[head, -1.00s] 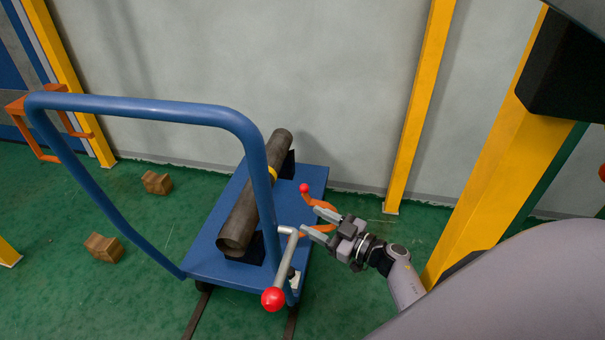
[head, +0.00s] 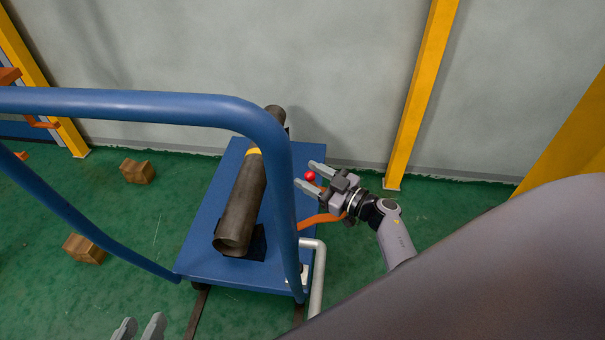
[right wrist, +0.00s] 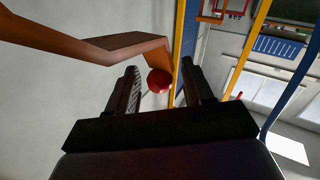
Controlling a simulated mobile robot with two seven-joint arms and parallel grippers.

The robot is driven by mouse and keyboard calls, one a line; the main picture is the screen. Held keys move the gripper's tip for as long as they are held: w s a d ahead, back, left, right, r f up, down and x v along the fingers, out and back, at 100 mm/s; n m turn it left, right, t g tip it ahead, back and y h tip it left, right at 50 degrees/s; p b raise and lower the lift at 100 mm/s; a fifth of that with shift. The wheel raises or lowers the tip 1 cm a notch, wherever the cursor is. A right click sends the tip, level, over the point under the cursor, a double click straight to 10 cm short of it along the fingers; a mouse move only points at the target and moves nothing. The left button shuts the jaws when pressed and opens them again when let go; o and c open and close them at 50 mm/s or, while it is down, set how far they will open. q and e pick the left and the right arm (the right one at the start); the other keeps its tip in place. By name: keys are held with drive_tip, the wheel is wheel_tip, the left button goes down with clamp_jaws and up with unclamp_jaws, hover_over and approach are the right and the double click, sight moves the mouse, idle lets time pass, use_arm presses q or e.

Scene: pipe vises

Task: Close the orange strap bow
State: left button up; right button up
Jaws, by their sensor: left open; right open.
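The orange strap bow (head: 322,219) stands out from the right side of the blue trolley, swung open, away from the pipe (head: 242,205). Part of it is hidden behind my right gripper. It ends in a red ball (head: 310,176). My right gripper (head: 308,175) is open with the ball between its fingertips in the head view. In the right wrist view the bow (right wrist: 115,45) comes in from the upper left and its ball (right wrist: 159,82) shows between the open fingers (right wrist: 160,88). My left gripper (head: 138,328) is open and empty at the bottom edge.
The trolley's blue handle (head: 150,103) arches across the view. Its deck (head: 210,240) carries the pipe on dark supports. A grey lever (head: 318,275) stands at the near right corner. Wooden blocks (head: 137,171) lie on the floor at left. A yellow post (head: 420,95) stands behind.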

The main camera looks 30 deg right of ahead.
use_arm(q)
drive_tip(key=shift+w+d+f+h+b, duration=0.1)
drive_tip(key=shift+d+f+h+b, duration=0.1)
drive_tip(key=shift+d+h+b, duration=0.2)
use_arm(e)
drive_tip(key=shift+x, duration=1.45)
clamp_jaws()
drive_tip(key=shift+w+a+f+n+g+h+p, duration=0.4)
drive_tip(key=shift+w+a+g+p, duration=0.35)
drive_tip(key=shift+w+a+p, duration=0.85)
drive_tip(key=shift+w+a+f+n+g+h+p, duration=0.2)
drive_tip(key=shift+w+a+n+g+h+p, duration=0.35)
drive_tip(key=shift+w+a+p, duration=1)
drive_tip(key=shift+w+a+f+n+g+h+p, duration=0.45)
drive_tip(key=shift+w+a+g+p, duration=0.65)
drive_tip(key=shift+a, duration=1)
use_arm(q)
drive_tip(key=s+a+y, duration=0.2)
drive_tip(key=a+y, duration=0.1)
drive_tip(key=a, duration=0.2)
drive_tip(key=shift+s+a+r+g, duration=0.15)
drive_tip(key=shift+a+g, duration=0.15)
drive_tip(key=shift+g, duration=0.1)
use_arm(e)
drive_tip(key=shift+w+a+f+h, duration=0.2)
drive_tip(key=shift+a+h, duration=0.1)
drive_tip(key=shift+a, duration=0.3)
